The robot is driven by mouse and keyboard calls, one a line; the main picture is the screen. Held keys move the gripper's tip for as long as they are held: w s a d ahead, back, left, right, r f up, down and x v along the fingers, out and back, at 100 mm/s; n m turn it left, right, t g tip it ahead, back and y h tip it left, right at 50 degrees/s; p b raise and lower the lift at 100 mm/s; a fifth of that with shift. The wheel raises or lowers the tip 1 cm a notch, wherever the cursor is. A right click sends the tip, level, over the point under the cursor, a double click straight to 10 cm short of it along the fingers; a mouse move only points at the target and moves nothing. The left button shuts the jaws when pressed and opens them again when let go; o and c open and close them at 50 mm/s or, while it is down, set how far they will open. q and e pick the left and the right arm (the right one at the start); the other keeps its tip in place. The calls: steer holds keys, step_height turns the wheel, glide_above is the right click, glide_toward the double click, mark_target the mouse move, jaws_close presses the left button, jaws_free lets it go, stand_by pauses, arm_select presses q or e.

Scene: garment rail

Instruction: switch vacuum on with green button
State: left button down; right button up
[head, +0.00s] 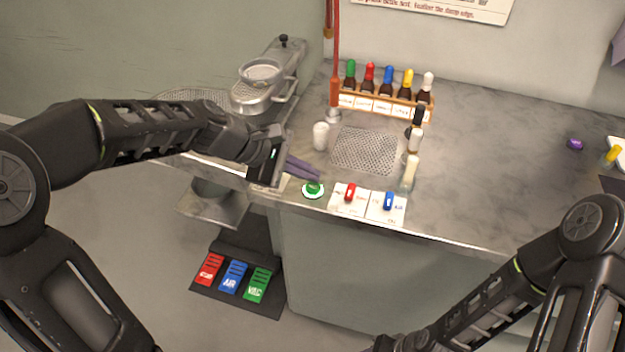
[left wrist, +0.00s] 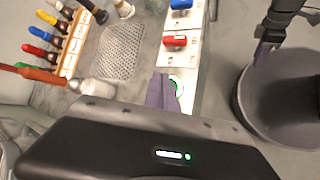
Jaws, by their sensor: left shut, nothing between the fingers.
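A red switch (head: 350,192) and a blue switch (head: 389,201) stand right of the button. A wooden rack (head: 385,104) holds several dropper bottles. Red, blue and green pedals (head: 257,285) are on the floor.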

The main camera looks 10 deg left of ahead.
mark_target(308, 188)
arm_select(q)
steer(key=shift+r+p, duration=1.55)
steer(key=shift+r, duration=0.65)
steer(key=c, duration=2.2)
jaws_free()
